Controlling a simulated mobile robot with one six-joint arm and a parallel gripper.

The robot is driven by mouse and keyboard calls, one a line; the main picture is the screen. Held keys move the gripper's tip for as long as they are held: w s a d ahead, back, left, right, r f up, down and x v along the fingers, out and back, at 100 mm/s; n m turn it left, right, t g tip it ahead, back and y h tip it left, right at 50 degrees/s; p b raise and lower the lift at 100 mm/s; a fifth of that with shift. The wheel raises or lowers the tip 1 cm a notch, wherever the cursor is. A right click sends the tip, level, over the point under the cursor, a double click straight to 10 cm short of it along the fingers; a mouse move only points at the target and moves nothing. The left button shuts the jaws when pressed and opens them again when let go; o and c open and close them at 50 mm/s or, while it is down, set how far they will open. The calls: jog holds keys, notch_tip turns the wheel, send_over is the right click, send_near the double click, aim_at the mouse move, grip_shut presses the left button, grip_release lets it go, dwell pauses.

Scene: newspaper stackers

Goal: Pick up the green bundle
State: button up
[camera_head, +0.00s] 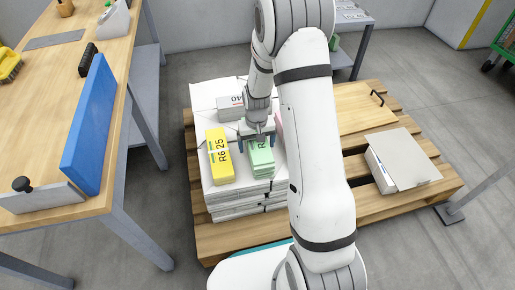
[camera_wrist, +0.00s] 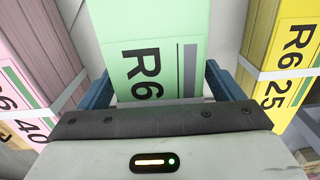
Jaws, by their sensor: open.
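The green bundle (camera_head: 261,160) lies on top of the white paper stack (camera_head: 245,192) on the pallet. It is a light green block with dark "R6" lettering. My gripper (camera_head: 259,160) is above it, pointing down. In the wrist view the green bundle (camera_wrist: 155,50) sits between my two blue fingers (camera_wrist: 160,85), one on each side. The fingers are open, with the left one very close to the bundle's side. Whether they touch it I cannot tell. My arm hides part of the stack's right side in the head view.
A yellow bundle (camera_head: 220,156) marked "R6 25" lies left of the green one. A pink bundle (camera_wrist: 40,55) is close on the other side. A grey bundle (camera_head: 230,108) lies behind. A workbench (camera_head: 115,55) stands left. The pallet (camera_head: 375,210) has bare slats at right.

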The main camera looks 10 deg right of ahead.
jog(key=shift+c, duration=0.4)
jog(key=c, duration=1.8)
jog(key=shift+o, duration=0.2)
jog(key=shift+r+p, duration=2.35)
jog(key=shift+r, duration=2.65)
